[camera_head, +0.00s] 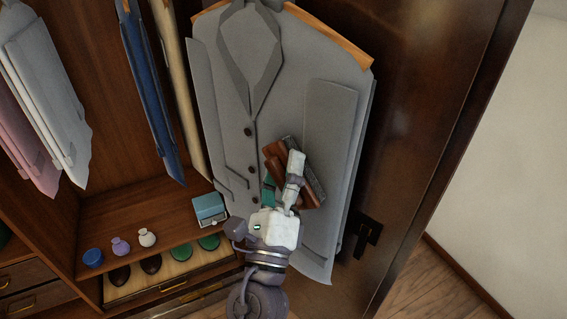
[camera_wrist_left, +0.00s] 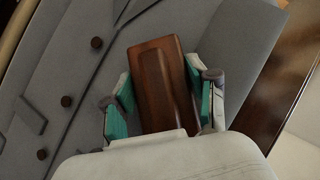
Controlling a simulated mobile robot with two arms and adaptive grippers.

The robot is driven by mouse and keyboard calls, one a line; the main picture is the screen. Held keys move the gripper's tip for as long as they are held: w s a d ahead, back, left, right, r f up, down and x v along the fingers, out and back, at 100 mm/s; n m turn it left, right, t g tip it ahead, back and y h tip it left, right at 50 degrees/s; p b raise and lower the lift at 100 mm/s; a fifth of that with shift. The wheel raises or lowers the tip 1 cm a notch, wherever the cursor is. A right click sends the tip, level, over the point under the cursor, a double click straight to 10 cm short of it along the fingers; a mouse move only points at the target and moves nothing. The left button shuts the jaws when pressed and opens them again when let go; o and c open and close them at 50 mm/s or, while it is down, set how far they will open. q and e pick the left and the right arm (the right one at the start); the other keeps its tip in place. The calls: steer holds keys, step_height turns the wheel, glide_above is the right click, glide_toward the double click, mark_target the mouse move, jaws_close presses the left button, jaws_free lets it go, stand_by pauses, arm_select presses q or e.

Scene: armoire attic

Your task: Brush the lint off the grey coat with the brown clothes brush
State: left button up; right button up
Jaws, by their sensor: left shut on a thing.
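The grey coat (camera_head: 225,95) hangs in front of the dark door, with dark buttons down its front. It also fills much of the left wrist view (camera_wrist_left: 100,100). My left gripper (camera_head: 284,182) is shut on the brown clothes brush (camera_head: 273,151), in front of the coat's lower front, right of the buttons. In the left wrist view the brush (camera_wrist_left: 160,85) sits between the green finger pads. Its grey bristle side faces the coat; I cannot tell whether it touches the cloth. No lint can be made out. My right gripper is not in view.
The dark door (camera_head: 415,90) with a black handle (camera_head: 367,236) stands right of the coat. At left, the wardrobe holds other hanging clothes (camera_head: 152,95). A teal box (camera_head: 209,208) and small jars (camera_head: 121,246) stand on its shelf, above an open drawer (camera_head: 165,280).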

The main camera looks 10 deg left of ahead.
arm_select(q)
steer(key=shift+s+a+r, duration=0.1)
steer(key=shift+s+a, duration=0.45)
steer(key=shift+s, duration=0.2)
steer(key=shift+s+a+f, duration=0.1)
steer(key=shift+s+a, duration=0.4)
steer(key=shift+s, duration=0.3)
steer(key=shift+s+a+r, duration=0.1)
steer(key=shift+s+a, duration=0.45)
steer(key=shift+s, duration=0.2)
steer(key=shift+s, duration=0.1)
steer(key=shift+s+a+b, duration=0.5)
steer(key=shift+s+a, duration=0.35)
steer(key=shift+s, duration=0.3)
steer(key=w+a+f+b, duration=0.4)
steer(key=w+a+f, duration=0.2)
steer(key=w+a, duration=0.15)
steer(key=shift+w+d, duration=0.6)
steer(key=shift+w, duration=0.4)
steer(key=shift+w+d, duration=0.6)
steer(key=shift+w, duration=0.35)
